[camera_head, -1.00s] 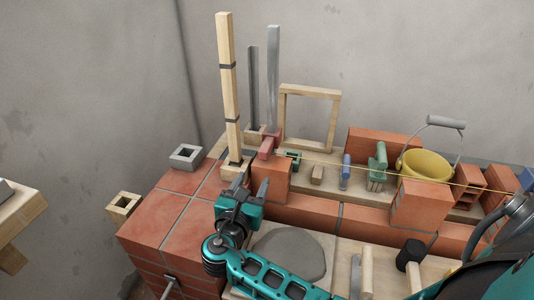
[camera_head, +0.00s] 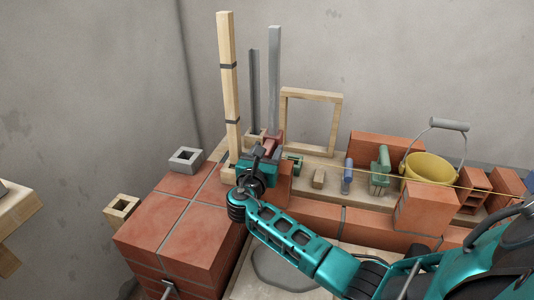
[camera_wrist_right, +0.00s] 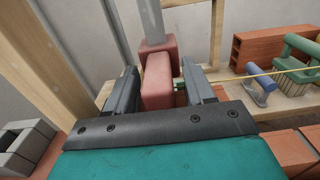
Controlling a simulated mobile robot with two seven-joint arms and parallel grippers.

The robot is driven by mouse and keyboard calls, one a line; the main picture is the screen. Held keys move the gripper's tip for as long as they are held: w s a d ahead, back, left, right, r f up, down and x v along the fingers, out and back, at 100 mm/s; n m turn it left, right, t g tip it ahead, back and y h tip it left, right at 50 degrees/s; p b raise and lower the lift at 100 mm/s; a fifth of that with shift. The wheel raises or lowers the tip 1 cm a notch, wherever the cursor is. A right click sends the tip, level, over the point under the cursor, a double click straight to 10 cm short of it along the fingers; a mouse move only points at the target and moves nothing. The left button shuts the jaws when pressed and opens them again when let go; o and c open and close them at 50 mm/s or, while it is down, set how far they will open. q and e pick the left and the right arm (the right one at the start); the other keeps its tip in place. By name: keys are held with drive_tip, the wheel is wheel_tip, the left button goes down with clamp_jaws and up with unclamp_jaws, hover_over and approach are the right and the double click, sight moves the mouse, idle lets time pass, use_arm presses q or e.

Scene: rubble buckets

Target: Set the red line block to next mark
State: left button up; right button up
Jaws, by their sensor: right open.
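The red line block (camera_head: 274,138) sits low on the grey metal post (camera_head: 274,80), partly hidden behind my gripper. In the right wrist view the red line block (camera_wrist_right: 158,78) lies between the two fingers of my right gripper (camera_wrist_right: 162,88), with its upper part around the post. The fingers are open and a gap shows beside the block. In the head view my right gripper (camera_head: 264,158) is at the block, just above the brick corner. The wooden post with dark bands (camera_head: 228,100) stands to the left. My left gripper is not in view.
A yellow string (camera_head: 410,180) runs right along the bricks. A green brush (camera_head: 381,165), a blue-handled tool (camera_head: 347,175) and a yellow bucket (camera_head: 428,170) stand on the plank. A wooden frame (camera_head: 342,122) stands behind.

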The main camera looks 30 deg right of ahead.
clamp_jaws()
idle(0.6)
